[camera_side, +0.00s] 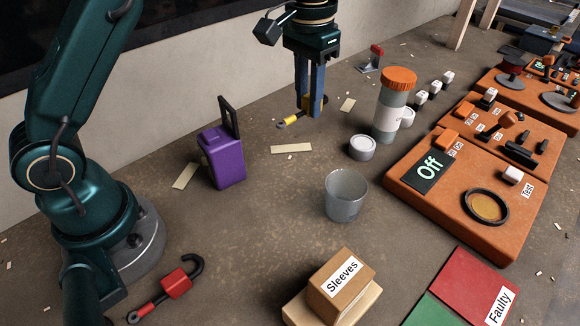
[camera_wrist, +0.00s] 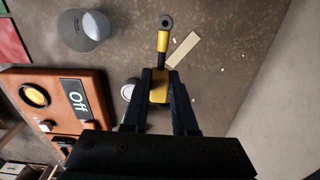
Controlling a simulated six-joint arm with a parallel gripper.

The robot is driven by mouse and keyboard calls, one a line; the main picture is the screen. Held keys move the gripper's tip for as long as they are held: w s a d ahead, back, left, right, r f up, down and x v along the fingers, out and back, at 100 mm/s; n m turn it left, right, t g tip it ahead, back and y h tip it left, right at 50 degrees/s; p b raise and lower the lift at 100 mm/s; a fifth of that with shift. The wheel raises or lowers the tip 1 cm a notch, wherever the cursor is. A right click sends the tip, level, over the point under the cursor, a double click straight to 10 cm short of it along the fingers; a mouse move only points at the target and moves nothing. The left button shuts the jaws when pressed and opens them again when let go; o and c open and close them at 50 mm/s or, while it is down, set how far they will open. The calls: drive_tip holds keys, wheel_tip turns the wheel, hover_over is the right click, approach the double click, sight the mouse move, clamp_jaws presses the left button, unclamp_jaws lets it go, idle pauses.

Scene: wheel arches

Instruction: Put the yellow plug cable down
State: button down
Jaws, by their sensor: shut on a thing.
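My gripper (camera_side: 311,108) is shut on the yellow plug cable (camera_side: 291,119), which also shows in the wrist view (camera_wrist: 162,41). The cable has a yellow body with black sections and a dark ring-like end. It sticks out from between the fingers toward the left in the side view and away from the fingers in the wrist view. In the side view it is near the table top behind the beige strip; whether it touches the table I cannot tell. The gripper (camera_wrist: 160,88) hides part of the yellow body.
A beige strip (camera_side: 291,149) lies just in front of the gripper. A purple box (camera_side: 224,160) stands to the left, a grey cup (camera_side: 345,196) in front. A round white lid (camera_side: 362,148) and an orange-capped jar (camera_side: 391,110) stand to the right, before the orange panel (camera_side: 460,215).

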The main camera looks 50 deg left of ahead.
hover_over(302, 157)
wheel_tip(302, 157, down, 7)
drive_tip(key=shift+f, duration=2.1)
drive_tip(key=shift+f, duration=0.15)
drive_tip(key=c, duration=0.7)
unclamp_jaws()
